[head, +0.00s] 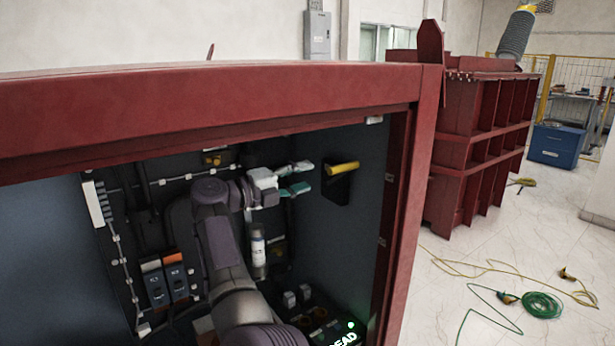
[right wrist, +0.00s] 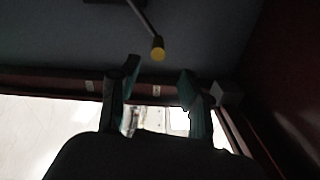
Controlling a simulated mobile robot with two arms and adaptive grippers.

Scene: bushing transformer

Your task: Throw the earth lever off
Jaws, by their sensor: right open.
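The earth lever (head: 342,168) has a yellow grip and sits on a dark plate on the right inner wall of the red cabinet. In the right wrist view it shows as a dark rod with a yellow end (right wrist: 157,48), beyond the fingertips and roughly between them sideways. My right gripper (head: 300,178) reaches into the cabinet and is open, its teal fingers pointing toward the lever. In the head view a small gap shows between the fingertips and the grip. The fingers also show in the right wrist view (right wrist: 158,85), with nothing between them. My left gripper is not in view.
The red cabinet frame (head: 432,110) borders the opening above and at right. Switches with orange parts (head: 175,275) are on the back panel at left. A lit box (head: 345,335) sits at the lower right. Outside are a large red tank (head: 470,145) and a green cable (head: 542,305).

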